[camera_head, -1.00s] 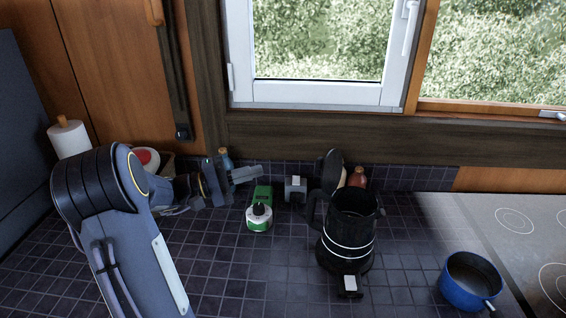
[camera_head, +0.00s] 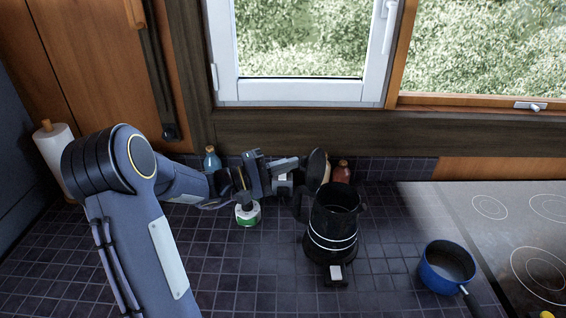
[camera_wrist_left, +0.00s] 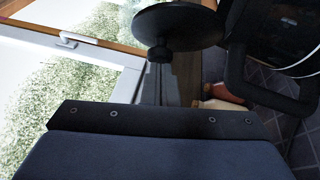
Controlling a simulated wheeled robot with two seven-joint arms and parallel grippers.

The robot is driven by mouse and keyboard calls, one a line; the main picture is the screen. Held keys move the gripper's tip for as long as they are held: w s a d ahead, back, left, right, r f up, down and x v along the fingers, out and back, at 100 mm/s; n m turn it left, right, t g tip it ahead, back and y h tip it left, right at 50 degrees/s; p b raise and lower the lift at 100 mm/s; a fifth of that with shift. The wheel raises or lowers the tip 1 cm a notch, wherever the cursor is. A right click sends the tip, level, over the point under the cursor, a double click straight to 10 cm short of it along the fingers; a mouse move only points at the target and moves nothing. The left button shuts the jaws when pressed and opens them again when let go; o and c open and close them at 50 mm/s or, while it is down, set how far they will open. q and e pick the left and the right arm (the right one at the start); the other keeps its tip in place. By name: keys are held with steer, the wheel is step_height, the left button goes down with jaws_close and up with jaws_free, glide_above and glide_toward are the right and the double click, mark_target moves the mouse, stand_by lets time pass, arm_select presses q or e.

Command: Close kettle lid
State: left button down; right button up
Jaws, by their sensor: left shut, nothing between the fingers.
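The black kettle (camera_head: 331,225) with white bands stands upright on the tiled counter. Its lid (camera_head: 316,168) stands open, raised on edge at the kettle's back left. My left gripper (camera_head: 297,163) is shut and empty, its tip just left of the lid; whether they touch I cannot tell. In the left wrist view the round lid (camera_wrist_left: 182,27) with its knob shows at the top, and the kettle's dark body and handle (camera_wrist_left: 262,95) show at the right. My right gripper is not in view.
A green and white bottle (camera_head: 248,214) stands below my left gripper. Red (camera_head: 342,172) and blue (camera_head: 211,159) bottles stand near the wall. A blue saucepan (camera_head: 447,268) sits right of the kettle, by the stove top (camera_head: 510,225). A paper roll (camera_head: 55,155) is far left.

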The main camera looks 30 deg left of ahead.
arm_select(q)
steer(key=shift+r, duration=0.1)
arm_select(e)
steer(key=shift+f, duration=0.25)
